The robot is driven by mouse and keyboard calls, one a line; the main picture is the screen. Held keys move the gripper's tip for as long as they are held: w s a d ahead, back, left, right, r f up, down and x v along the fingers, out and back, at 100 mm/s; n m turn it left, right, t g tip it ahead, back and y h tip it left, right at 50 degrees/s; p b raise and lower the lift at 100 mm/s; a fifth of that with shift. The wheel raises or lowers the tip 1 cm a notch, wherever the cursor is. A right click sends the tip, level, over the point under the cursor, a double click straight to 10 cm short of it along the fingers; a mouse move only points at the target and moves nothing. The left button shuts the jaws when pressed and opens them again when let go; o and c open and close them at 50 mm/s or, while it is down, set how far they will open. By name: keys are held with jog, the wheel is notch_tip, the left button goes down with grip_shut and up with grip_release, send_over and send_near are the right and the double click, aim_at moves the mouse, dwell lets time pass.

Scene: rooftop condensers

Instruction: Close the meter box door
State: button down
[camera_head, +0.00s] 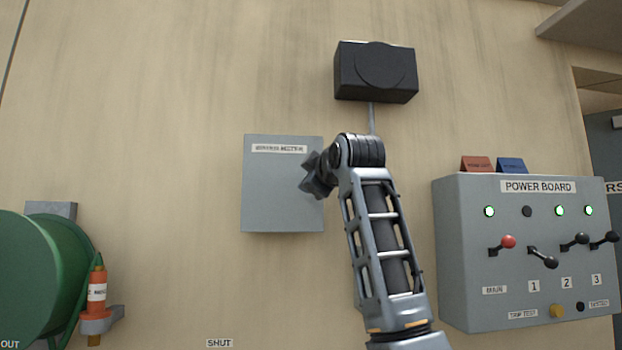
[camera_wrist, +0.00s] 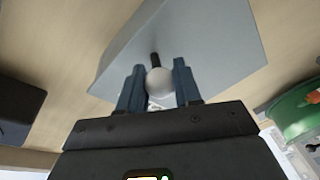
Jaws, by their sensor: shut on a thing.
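The meter box door (camera_head: 275,190) is a flat grey panel with a label near its top edge, on the tan wall in the head view. It also fills the upper middle of the wrist view (camera_wrist: 215,45). My gripper (camera_head: 312,180) is at the right side of the door. In the wrist view my gripper (camera_wrist: 157,70) has its two blue-grey fingers on either side of a pale round knob (camera_wrist: 159,82) on a dark stem, and is shut on it. In the head view the gripper hides the knob. I cannot tell how far the door stands from its frame.
A black box (camera_head: 375,72) is on the wall above, with a conduit running down behind my arm. The power board (camera_head: 530,285) with levers and lamps is at right. A green reel (camera_head: 40,275) and an orange bottle-like item (camera_head: 97,292) are at lower left.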

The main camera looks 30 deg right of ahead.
jog(key=c, duration=0.8)
grip_release()
jog(key=shift+w+d, duration=0.1)
jog(key=s+a+b, duration=0.1)
jog(key=s+b, duration=0.1)
jog(key=s, duration=0.5)
jog(key=shift+s+a, duration=0.15)
jog(key=shift+s, duration=0.2)
jog(key=shift+f, duration=0.15)
